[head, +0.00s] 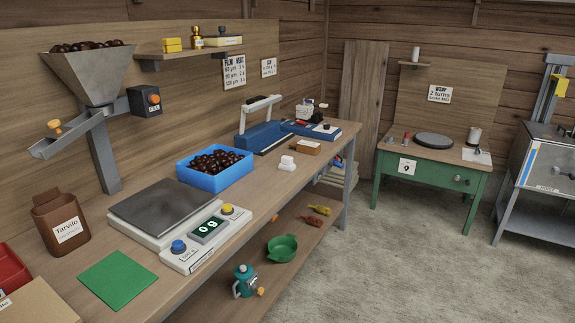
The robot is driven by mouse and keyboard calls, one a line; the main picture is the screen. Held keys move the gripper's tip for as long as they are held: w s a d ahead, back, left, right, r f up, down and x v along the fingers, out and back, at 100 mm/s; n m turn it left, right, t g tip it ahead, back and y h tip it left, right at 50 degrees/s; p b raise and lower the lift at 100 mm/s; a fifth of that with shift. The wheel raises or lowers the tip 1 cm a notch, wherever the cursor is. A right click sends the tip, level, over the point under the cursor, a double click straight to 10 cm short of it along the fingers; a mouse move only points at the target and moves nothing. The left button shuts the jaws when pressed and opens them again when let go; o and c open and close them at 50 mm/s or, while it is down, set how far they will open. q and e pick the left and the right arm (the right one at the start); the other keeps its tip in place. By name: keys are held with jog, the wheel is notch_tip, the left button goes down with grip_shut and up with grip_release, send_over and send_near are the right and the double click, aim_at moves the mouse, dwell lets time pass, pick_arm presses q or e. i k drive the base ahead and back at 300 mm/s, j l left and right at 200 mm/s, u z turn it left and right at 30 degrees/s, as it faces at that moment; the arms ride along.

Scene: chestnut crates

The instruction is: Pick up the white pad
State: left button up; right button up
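A small white object (287,166) sits on the wooden bench (262,185), right of the blue crate. It looks like a low white block with a smaller white piece on top, and it is the closest match I see to the white pad; it is too small to tell for certain. Nothing touches it from above. Neither of my grippers shows in the head view.
A blue crate (212,184) of chestnuts, a scale (165,208) reading 0 g and a blue sealer (262,137) stand on the bench. A brown tray (306,148) lies behind the white object. A green mat (118,280) lies in front. A green table (430,176) stands across open floor.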

aim_at(286, 164)
jog(key=i+l, duration=0.4)
jog(key=i, duration=0.2)
jog(key=i+l+u, duration=0.1)
jog(key=i+l, duration=0.35)
jog(key=i, duration=0.1)
